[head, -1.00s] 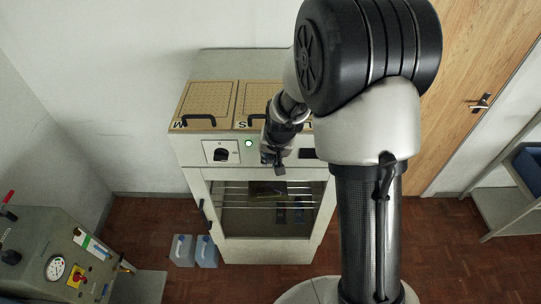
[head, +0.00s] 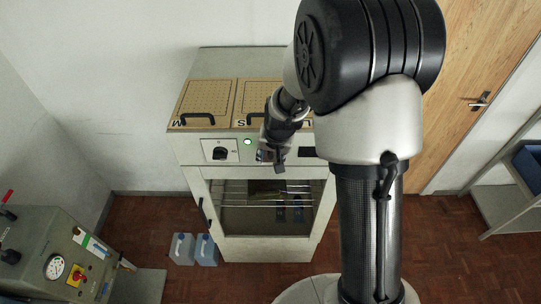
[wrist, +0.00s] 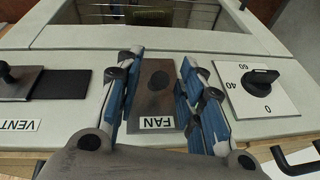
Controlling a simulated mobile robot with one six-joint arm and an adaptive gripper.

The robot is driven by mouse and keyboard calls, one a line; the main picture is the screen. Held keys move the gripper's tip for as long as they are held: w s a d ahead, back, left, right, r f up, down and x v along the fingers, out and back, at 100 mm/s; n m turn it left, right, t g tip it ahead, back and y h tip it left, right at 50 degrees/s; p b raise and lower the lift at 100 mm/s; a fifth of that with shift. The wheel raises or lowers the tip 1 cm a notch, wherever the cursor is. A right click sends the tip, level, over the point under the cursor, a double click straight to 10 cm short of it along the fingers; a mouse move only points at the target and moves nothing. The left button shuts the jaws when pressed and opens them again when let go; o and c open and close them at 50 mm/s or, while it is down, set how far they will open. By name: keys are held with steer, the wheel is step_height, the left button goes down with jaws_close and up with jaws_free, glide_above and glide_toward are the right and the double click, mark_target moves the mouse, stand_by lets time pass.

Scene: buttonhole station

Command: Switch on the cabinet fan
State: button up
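The fan control is a brown-grey plate (wrist: 153,98) with a small dark round feature on it, above a white FAN label (wrist: 157,122) in the wrist view. I cannot tell its switch position. My gripper (wrist: 160,62) is open, with one blue-padded finger on each side of the plate and nothing between them but the view of it. Whether the fingers touch the panel is unclear. In the head view my gripper (head: 272,158) is at the cabinet's front panel and hides the fan control. The cabinet (head: 215,171) stands against the wall.
A dial (wrist: 261,83) marked 0, 40, 60 is right of the fan plate in the wrist view; a VENT slider (wrist: 8,73) is left. A green lamp (head: 248,142) is lit. Lidded compartments with black handles (head: 197,117) top the cabinet. Blue-grey containers (head: 205,250) stand on the floor.

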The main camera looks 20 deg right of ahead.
steer(key=v, duration=1.1)
steer(key=shift+s+r, duration=0.15)
steer(key=shift+r, duration=0.15)
steer(key=s+f+n+b, duration=0.1)
steer(key=s+f+b, duration=0.3)
steer(key=s+b, duration=0.4)
steer(key=s+a+f+n+b, duration=0.1)
steer(key=s+f+n+b, duration=0.1)
steer(key=s+f+b, duration=0.3)
steer(key=s+f+n+b, duration=0.1)
steer(key=s+f+b, duration=0.4)
steer(key=s+b, duration=0.6)
steer(key=shift+s+a+f+n+t, duration=0.2)
steer(key=shift+s+a+n+t, duration=0.1)
steer(key=shift+s+a+n, duration=0.1)
